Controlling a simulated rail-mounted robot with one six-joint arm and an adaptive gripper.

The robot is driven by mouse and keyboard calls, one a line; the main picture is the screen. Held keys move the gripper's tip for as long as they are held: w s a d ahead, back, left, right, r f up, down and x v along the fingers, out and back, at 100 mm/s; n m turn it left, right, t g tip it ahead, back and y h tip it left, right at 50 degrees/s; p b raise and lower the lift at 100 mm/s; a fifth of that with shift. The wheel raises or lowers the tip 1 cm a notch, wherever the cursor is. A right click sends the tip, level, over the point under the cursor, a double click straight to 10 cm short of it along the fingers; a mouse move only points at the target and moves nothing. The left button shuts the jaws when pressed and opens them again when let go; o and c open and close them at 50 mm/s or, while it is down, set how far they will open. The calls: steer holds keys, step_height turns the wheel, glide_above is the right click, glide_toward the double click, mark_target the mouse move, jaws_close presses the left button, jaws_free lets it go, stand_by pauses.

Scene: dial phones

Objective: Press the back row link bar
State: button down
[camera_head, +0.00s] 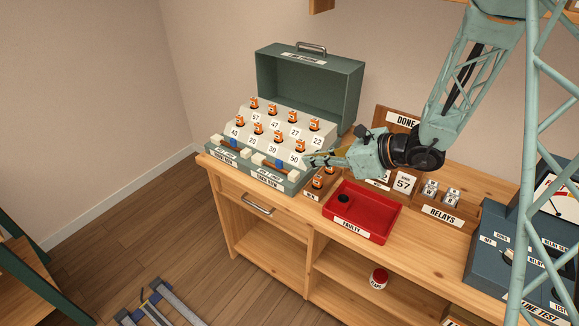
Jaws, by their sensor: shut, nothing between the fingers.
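A green case (308,84) stands open on the bench, with two stepped rows of orange-topped relays (254,103) on numbered white plates. Along its front edge are two low bars with pale blocks and blue parts: a left bar (233,145) and a right bar (268,163). My gripper (309,159) is shut and empty, at the right end of the right bar, close to the 50 plate. Whether it touches anything is unclear.
A red tray (361,232) marked FAULTY holds a dark round piece. A small holder with orange-topped relays (319,180) stands beside the case. A RELAYS box (441,213), a DONE board (401,118) and a blue line-test box (495,256) stand to the right.

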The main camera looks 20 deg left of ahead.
mark_target(282, 165)
steer(key=shift+w+f+m, duration=0.25)
steer(key=shift+w+f, duration=0.15)
steer(key=shift+f, duration=0.3)
steer(key=shift+w+f+m, duration=0.25)
steer(key=shift+w+f, duration=0.15)
steer(key=shift+f, duration=0.3)
steer(key=shift+a, duration=0.1)
steer(key=shift+b+x, duration=1)
steer(key=shift+x, duration=3.85)
steer(key=shift+w, duration=0.2)
